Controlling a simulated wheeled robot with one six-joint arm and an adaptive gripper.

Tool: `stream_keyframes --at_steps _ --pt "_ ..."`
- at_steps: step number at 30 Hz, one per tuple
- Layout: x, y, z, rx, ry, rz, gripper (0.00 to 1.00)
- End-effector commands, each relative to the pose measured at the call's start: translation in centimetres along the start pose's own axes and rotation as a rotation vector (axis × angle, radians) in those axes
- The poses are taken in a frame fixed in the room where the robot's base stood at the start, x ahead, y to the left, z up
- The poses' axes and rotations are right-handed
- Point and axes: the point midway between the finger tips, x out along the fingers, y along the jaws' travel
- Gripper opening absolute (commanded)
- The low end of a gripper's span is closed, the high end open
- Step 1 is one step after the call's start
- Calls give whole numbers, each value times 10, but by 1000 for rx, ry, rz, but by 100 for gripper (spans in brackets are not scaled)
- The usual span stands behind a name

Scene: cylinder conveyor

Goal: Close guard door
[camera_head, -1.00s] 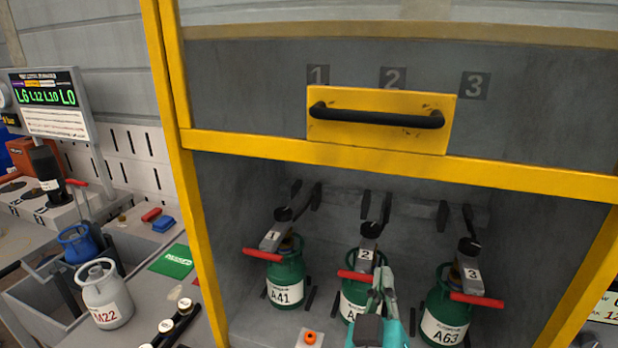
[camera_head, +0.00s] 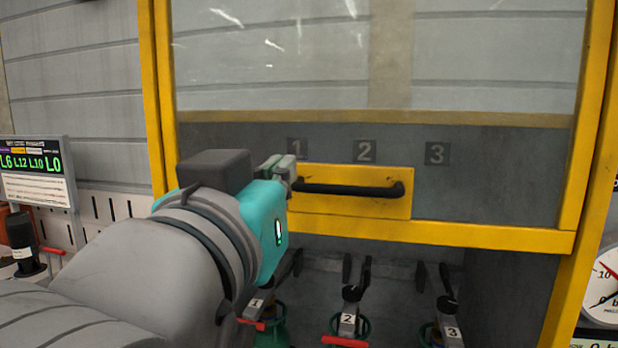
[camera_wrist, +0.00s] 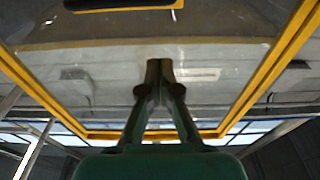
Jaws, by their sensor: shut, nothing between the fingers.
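The guard door (camera_head: 500,232) is a yellow-framed clear panel, raised, with an open gap below its lower bar. A yellow plate (camera_head: 350,205) on it carries a black horizontal handle (camera_head: 345,189). My gripper (camera_head: 280,168) is shut and empty, at the left end of the handle in the head view. Whether it touches the handle cannot be told. The wrist view shows the closed fingers (camera_wrist: 160,75) with the door's frame around them and the handle (camera_wrist: 120,4) at the top edge.
Below the door, green cylinders numbered 1, 2 (camera_head: 345,325) and 3 (camera_head: 445,330) stand in the bay, with red-handled clamps. A yellow post (camera_head: 155,100) stands at the left. A gauge (camera_head: 605,285) is at the right and a display (camera_head: 35,170) at the far left.

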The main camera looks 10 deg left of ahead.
Motion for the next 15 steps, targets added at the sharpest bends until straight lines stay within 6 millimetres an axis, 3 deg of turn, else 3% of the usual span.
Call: stream_keyframes --at_steps 7,15 --pt "9 1 -6 11 -5 3 0" --pt "55 2 -5 10 -5 4 0"
